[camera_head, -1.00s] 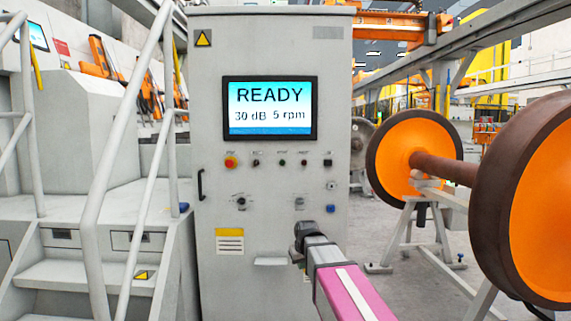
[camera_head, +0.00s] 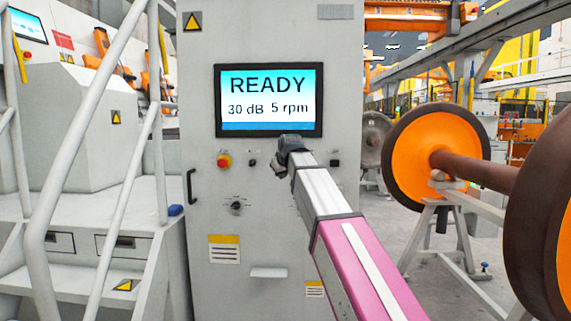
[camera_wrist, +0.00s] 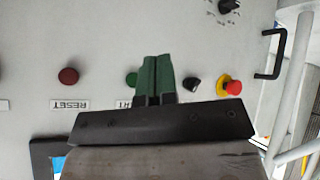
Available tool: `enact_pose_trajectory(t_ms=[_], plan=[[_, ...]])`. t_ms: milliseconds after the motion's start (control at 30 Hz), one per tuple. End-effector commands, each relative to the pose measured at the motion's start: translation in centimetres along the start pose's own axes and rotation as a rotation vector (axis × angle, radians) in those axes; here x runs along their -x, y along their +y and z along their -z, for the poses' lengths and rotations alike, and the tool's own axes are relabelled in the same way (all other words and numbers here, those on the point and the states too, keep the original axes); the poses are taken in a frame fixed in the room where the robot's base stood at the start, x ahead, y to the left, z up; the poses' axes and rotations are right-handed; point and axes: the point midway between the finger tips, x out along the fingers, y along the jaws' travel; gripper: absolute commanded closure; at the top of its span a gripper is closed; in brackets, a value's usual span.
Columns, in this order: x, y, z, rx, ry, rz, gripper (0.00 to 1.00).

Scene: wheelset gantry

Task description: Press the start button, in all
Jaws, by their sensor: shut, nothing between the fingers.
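The grey control cabinet (camera_head: 205,60) faces me, with a screen (camera_head: 268,100) reading "READY 30 dB 5 rpm". In the wrist view, which is upside down, a green button (camera_wrist: 131,79) on the panel has a partly hidden label; the visible letters fit START. My gripper (camera_wrist: 158,62) is shut and empty, its green-looking fingertips just beside the button. I cannot tell how far they are from the panel. In the head view my gripper (camera_head: 287,146) is just below the screen, and my arm hides the green button.
A red button (camera_wrist: 68,76) labelled RESET, a black knob (camera_wrist: 193,84) and a red emergency stop (camera_wrist: 232,87) share the row. A handle (camera_head: 191,186) projects from the cabinet. Stairs with a railing (camera_head: 152,130) stand left; a large orange wheelset (camera_head: 425,150) stands right.

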Motion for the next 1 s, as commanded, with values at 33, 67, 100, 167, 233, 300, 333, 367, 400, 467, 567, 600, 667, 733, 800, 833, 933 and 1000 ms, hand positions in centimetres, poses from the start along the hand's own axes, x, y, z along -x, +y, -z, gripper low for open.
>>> enact_pose_trajectory(t_ms=[33, 67, 100, 167, 233, 300, 333, 367, 400, 467, 567, 600, 667, 733, 800, 833, 933, 1000], plan=[[0.5, 0.0, 0.7, 0.005, 0.009, -0.001, 1.00], [0.7, 0.0, 1.0, 0.008, 0.012, -0.001, 1.00], [0.8, 0.0, 1.2, 0.010, 0.016, -0.001, 1.00], [1.0, -0.1, 1.4, 0.012, 0.019, -0.002, 1.00], [1.1, -0.1, 1.5, 0.014, 0.021, -0.002, 1.00], [1.1, -0.1, 1.5, 0.014, 0.021, -0.002, 1.00], [1.1, -0.1, 1.5, 0.014, 0.020, -0.002, 1.00], [1.1, -0.1, 1.5, 0.013, 0.020, -0.002, 1.00], [1.1, -0.1, 1.5, 0.013, 0.020, -0.002, 1.00], [1.1, -0.1, 1.5, 0.013, 0.020, -0.002, 1.00], [1.1, 0.0, 1.5, 0.013, 0.020, -0.002, 1.00], [1.0, 0.0, 1.6, 0.013, 0.020, -0.002, 1.00], [0.8, 0.1, 1.7, 0.013, 0.020, -0.002, 1.00], [0.6, 0.3, 1.9, 0.013, 0.020, -0.002, 1.00], [0.3, 0.5, 2.2, 0.013, 0.020, -0.002, 1.00], [0.1, 0.7, 2.3, 0.013, 0.020, -0.002, 1.00], [-0.6, 1.2, 2.9, 0.013, 0.020, -0.002, 1.00], [-1.2, 1.6, 3.4, 0.013, 0.021, -0.002, 1.00]])
